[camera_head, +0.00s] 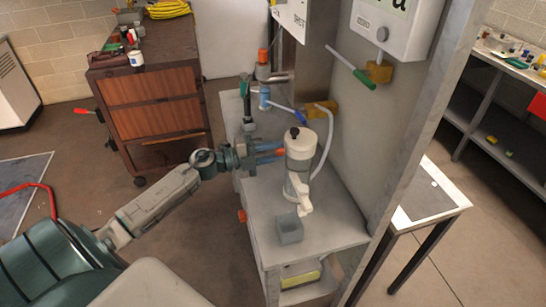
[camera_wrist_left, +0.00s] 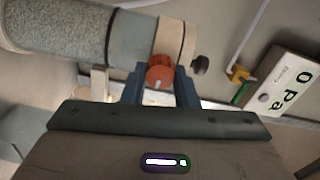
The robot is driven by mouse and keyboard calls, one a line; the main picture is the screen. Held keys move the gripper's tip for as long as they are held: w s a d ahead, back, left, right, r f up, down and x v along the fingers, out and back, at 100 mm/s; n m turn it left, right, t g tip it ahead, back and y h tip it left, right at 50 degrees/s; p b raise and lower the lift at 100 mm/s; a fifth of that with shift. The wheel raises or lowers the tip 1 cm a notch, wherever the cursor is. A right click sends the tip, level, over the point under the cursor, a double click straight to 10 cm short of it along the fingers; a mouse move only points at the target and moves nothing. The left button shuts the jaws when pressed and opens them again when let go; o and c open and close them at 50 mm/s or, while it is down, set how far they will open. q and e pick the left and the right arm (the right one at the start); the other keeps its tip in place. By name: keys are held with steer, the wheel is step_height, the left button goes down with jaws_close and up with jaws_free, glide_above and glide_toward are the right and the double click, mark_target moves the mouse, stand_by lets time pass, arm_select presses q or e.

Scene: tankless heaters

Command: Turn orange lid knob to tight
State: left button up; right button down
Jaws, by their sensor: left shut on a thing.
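The orange lid knob (camera_wrist_left: 160,72) is on the side of a pale canister, near a cream band (camera_wrist_left: 175,40). In the wrist view a pale mark shows at its lower middle. The canister (camera_head: 299,160) stands upright on the grey bench in the head view, with a black top piece (camera_head: 295,132). My left gripper (camera_head: 279,153) reaches it from the left. Its blue fingers lie on both sides of the knob and are shut on it, as the wrist view (camera_wrist_left: 160,88) also shows. Most of the knob is hidden by the fingers in the head view. My right gripper is not in view.
A grey open box (camera_head: 289,229) stands on the bench (camera_head: 325,228) in front of the canister. A pale hose (camera_head: 328,140) runs behind it. A green-handled valve (camera_head: 364,79) sits on the wall panel. A wooden cabinet (camera_head: 150,100) stands behind my left arm.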

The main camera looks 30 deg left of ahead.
arm_select(q)
steer(key=shift+f+m+b, duration=0.1)
steer(key=shift+m+b, duration=0.7)
steer(key=shift+m, duration=0.4)
steer(key=o, duration=1)
